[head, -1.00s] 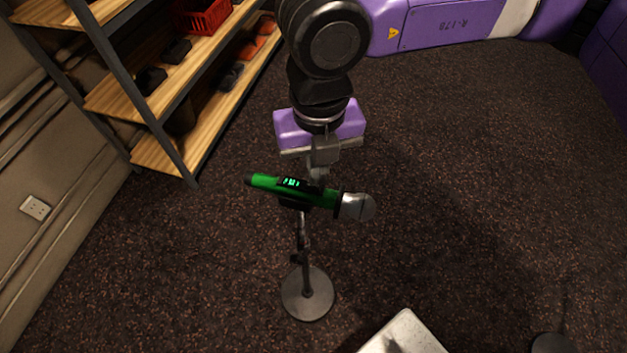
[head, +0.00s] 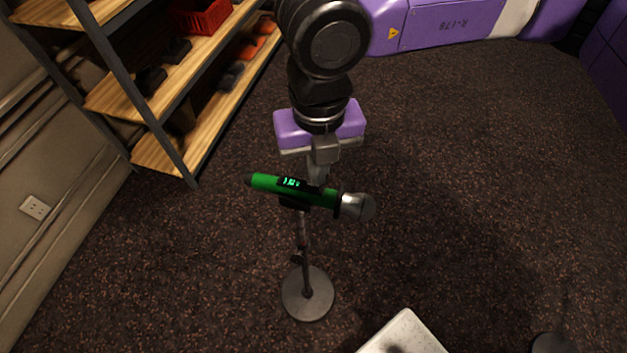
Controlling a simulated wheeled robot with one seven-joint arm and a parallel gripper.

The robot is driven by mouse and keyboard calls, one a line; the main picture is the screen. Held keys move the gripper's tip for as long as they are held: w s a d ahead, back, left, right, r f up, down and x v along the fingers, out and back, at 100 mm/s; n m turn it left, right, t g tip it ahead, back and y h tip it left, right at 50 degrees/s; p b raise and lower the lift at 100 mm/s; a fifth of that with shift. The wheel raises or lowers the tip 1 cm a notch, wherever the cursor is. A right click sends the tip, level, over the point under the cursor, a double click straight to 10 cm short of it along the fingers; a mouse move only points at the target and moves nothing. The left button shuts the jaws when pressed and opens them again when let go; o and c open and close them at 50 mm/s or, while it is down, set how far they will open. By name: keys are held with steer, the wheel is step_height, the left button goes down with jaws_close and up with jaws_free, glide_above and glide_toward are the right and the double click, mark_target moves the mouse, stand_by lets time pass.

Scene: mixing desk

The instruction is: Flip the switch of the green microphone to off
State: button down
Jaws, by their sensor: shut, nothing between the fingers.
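The green microphone (head: 267,183) lies roughly level on a thin black stand (head: 308,294) with a round base. Its silver head (head: 357,206) points right. A small black panel with lit green marks (head: 291,183) sits on the microphone's upper side. My gripper (head: 318,181) is shut and empty. Its fingertips are right at the far side of the microphone, just right of the lit panel. The switch itself is too small to make out, and I cannot tell whether the fingertips touch the microphone.
A wooden shelf rack (head: 150,150) with dark frame stands at left, holding a red basket (head: 203,16) and shoes. A pale speckled surface (head: 404,335) is at the bottom edge, beside a dark round base (head: 552,344). The carpet at right is clear.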

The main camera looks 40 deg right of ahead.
steer(key=shift+f+b, duration=0.75)
steer(key=shift+b, duration=0.15)
stand_by(0.4)
steer(key=shift+r, duration=0.1)
steer(key=shift+r+p, duration=1.1)
steer(key=shift+r, duration=2.3)
